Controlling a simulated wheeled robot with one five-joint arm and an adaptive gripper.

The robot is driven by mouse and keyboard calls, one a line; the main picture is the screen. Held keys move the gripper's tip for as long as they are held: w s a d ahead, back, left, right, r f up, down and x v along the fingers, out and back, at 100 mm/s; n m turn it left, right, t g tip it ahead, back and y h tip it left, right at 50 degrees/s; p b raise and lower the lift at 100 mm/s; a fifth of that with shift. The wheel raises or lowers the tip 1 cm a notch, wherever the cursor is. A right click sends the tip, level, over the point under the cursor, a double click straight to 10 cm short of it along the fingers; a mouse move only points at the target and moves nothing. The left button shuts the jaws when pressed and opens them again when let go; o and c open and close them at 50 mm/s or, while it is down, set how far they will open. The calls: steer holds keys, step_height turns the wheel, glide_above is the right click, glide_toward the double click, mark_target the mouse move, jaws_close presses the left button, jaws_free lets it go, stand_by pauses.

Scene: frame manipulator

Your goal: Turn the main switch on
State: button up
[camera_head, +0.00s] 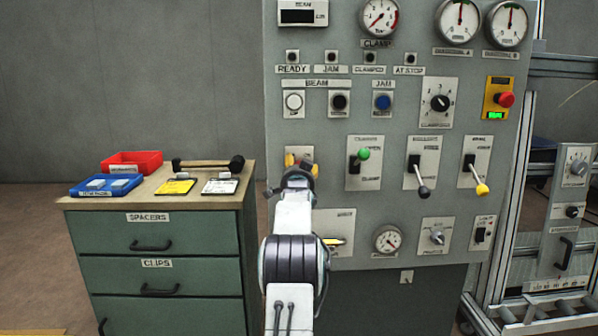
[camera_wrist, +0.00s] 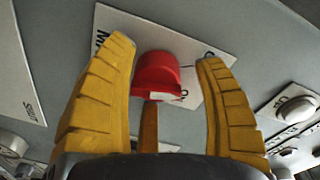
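The main switch (camera_wrist: 155,76) shows in the wrist view as a red knob on a white plate (camera_wrist: 196,40) fixed to the grey panel. The plate's lettering is partly covered, with "M" readable. My gripper (camera_wrist: 168,62) has two yellow fingers, spread apart, one on each side of the red knob. Gaps show between the knob and both fingers, wider on the right. In the head view my gripper (camera_head: 298,160) is at the panel's left part, and my arm hides the red knob there.
The grey control panel (camera_head: 333,117) carries levers, including a green-knobbed one (camera_head: 363,154) right of my gripper, and a red emergency button (camera_head: 506,99). A green drawer cabinet (camera_head: 200,236) with trays and a hammer (camera_head: 209,166) on top stands left.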

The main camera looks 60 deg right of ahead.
steer(key=shift+o, duration=0.2)
steer(key=shift+s, duration=0.15)
steer(key=v, duration=1.1)
steer(key=shift+a, duration=0.4)
steer(key=shift+s, duration=0.15)
steer(key=shift+f, duration=0.15)
steer(key=shift+w+d+n+b, duration=0.25)
steer(key=shift+w+d+n, duration=1.15)
steer(key=shift+n, duration=2.05)
steer(key=shift+w+d+n+b, duration=0.3)
steer(key=shift+w+d+n, duration=0.25)
steer(key=shift+d+n, duration=2.2)
steer(key=shift+w+d+n+b, duration=0.25)
steer(key=shift+w+d+n, duration=0.8)
steer(key=shift+n, duration=3.05)
